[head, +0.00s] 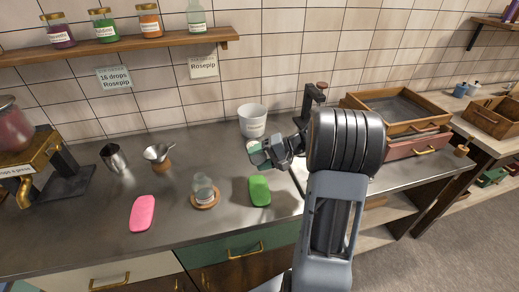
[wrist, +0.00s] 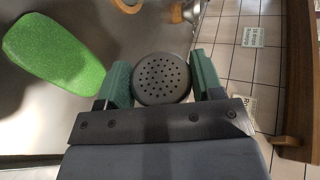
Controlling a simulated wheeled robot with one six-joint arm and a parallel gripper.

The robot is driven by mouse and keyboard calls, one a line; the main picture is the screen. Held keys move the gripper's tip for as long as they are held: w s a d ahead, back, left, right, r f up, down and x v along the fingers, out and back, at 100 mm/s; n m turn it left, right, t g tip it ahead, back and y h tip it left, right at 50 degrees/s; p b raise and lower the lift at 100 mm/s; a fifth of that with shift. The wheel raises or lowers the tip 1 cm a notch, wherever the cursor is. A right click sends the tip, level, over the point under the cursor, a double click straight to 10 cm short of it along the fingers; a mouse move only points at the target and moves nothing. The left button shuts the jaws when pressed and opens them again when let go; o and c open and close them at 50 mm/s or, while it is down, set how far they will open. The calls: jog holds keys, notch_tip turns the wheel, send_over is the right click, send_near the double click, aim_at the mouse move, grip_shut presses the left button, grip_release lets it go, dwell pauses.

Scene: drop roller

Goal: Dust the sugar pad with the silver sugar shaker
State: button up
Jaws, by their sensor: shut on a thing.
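My gripper (head: 268,152) is shut on the sugar shaker. In the wrist view the shaker's round grey perforated top (wrist: 163,79) sits between the green fingers (wrist: 162,82); its body is hidden below the top. In the head view only a pale bit of the held thing shows at the fingers. A green pad (head: 260,190) lies on the counter just below and in front of my gripper; it also shows at the left of the wrist view (wrist: 55,55). A pink pad (head: 143,213) lies further left. No label tells which is the sugar pad.
A glass jar (head: 204,188) on a round coaster stands between the pads. A white bucket (head: 252,121) stands behind my gripper. A metal cup (head: 115,158) and a funnel (head: 159,155) stand at back left. Wooden trays (head: 400,108) are at right. The counter (head: 95,215) has free room at left front.

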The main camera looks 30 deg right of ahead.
jog(key=shift+r+m+g+p, duration=0.35)
jog(key=shift+r+p, duration=0.25)
jog(key=shift+p, duration=0.65)
jog(key=m+g+p, duration=0.2)
jog(key=p, duration=0.3)
jog(key=shift+f+m, duration=0.15)
jog(key=shift+m, duration=0.1)
jog(key=m+g+p, duration=0.1)
jog(key=g+p, duration=0.1)
jog(key=p, duration=0.1)
jog(key=shift+f+m+y, duration=0.2)
jog(key=shift+m+y, duration=0.2)
jog(key=shift+f+m+g, duration=0.2)
jog(key=shift+m+g, duration=0.15)
jog(key=shift+m, duration=0.05)
jog(key=shift+s, duration=0.1)
